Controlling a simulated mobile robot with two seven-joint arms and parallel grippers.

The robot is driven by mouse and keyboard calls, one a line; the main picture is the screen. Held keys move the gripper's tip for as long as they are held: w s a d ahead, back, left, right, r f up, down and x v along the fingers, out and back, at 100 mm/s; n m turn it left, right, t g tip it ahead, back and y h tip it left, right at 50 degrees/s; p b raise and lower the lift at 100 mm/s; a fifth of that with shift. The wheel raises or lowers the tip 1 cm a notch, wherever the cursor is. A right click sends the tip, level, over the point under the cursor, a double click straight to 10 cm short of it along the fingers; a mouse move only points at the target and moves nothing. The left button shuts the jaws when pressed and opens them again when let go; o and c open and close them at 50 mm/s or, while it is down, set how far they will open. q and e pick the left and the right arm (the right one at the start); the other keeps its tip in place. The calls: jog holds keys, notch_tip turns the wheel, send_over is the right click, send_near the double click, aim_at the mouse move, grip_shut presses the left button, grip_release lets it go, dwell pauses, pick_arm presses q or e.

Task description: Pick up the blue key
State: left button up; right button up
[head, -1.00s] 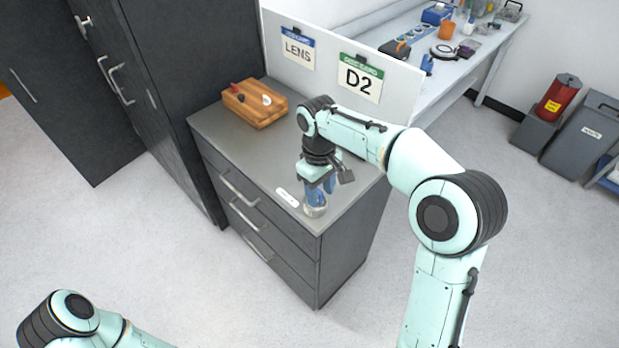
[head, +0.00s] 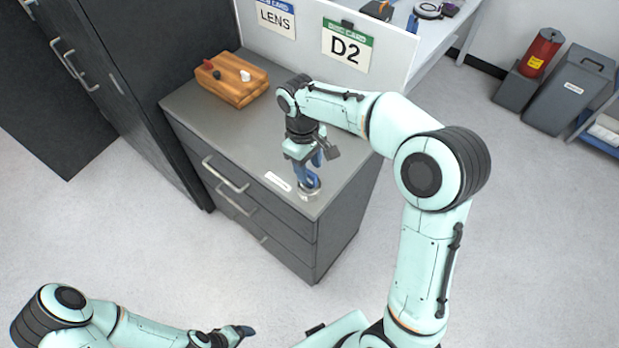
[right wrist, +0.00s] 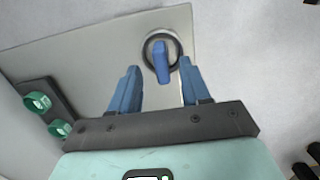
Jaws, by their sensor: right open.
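The blue key (right wrist: 161,63) stands up from a round, dark-ringed seat on the grey cabinet top in the right wrist view. In the head view the round seat (head: 308,193) is near the cabinet's front corner, and the key is hard to tell from my blue fingers. My right gripper (head: 314,164) is above it, pointing down. In the right wrist view my right gripper (right wrist: 159,76) is open, with the key beyond and between its fingertips. My left gripper (head: 240,333) is low in the head view, away from the cabinet; its jaws are unclear.
A wooden block (head: 232,80) with red, dark and white pieces sits at the back left of the cabinet top (head: 215,118). A white label (head: 278,181) lies by the front edge. A panel with LENS and D2 cards (head: 347,46) stands behind. Two green knobs (right wrist: 38,102) show nearby.

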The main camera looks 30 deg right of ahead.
jog(key=f, duration=0.4)
jog(key=shift+s+f, duration=0.2)
jog(key=shift+s, duration=0.2)
grip_shut()
pick_arm(q)
jog(key=shift+s+f, duration=0.2)
jog(key=shift+f, duration=0.05)
pick_arm(e)
jog(key=shift+r, duration=0.1)
pick_arm(q)
jog(key=w+r+p, duration=0.2)
jog(key=w+r, duration=0.2)
pick_arm(e)
notch_tip(320, 180, up, 19)
send_over(310, 172)
jog(key=f, duration=1)
jog(key=shift+s+f, duration=0.15)
jog(key=shift+s, duration=0.05)
jog(key=shift+f+b, duration=1.65)
jog(key=shift+f, duration=1)
pick_arm(q)
jog(key=s+f, duration=0.5)
jog(key=shift+s+f, duration=0.15)
jog(key=shift+f, duration=0.15)
pick_arm(e)
jog(key=shift+w+f, duration=0.1)
jog(key=shift+f, duration=0.4)
